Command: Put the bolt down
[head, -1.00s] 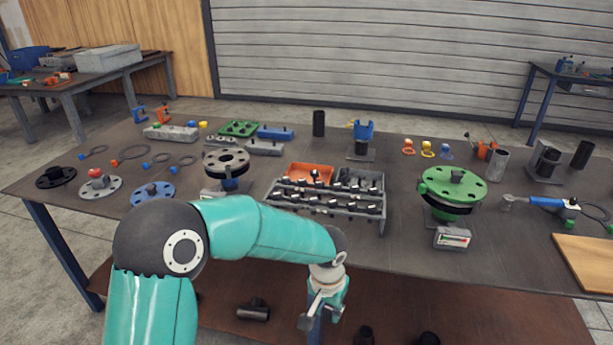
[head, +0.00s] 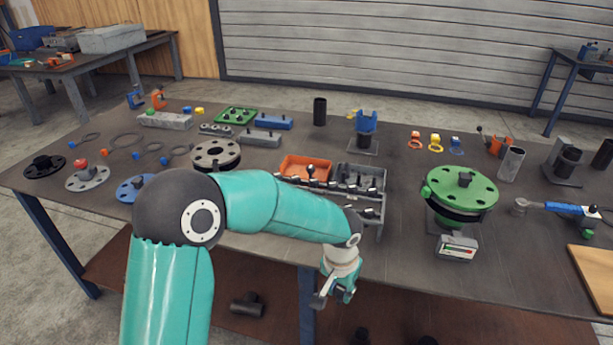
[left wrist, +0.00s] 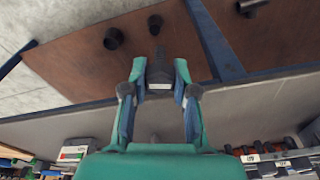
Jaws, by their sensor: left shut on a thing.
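My left gripper (head: 338,288) hangs in front of the table's front edge, below and near the bolt rack (head: 375,225). In the left wrist view its fingers (left wrist: 160,76) are shut on a dark bolt (left wrist: 159,72) with a pale end face. The bolt sits between the two fingertips, with the brown lower shelf (left wrist: 75,65) behind it. I cannot make out the held bolt in the head view. Several other bolts stand in rows in the grey rack, partly hidden by my left arm. My right gripper is not in view.
An orange bin (head: 305,167) adjoins the rack. A green flange (head: 462,188) on a stand and a small gauge box (head: 456,247) are to the right. A grey flange (head: 215,154) stands left. Bare tabletop (head: 400,270) lies right of the rack's front.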

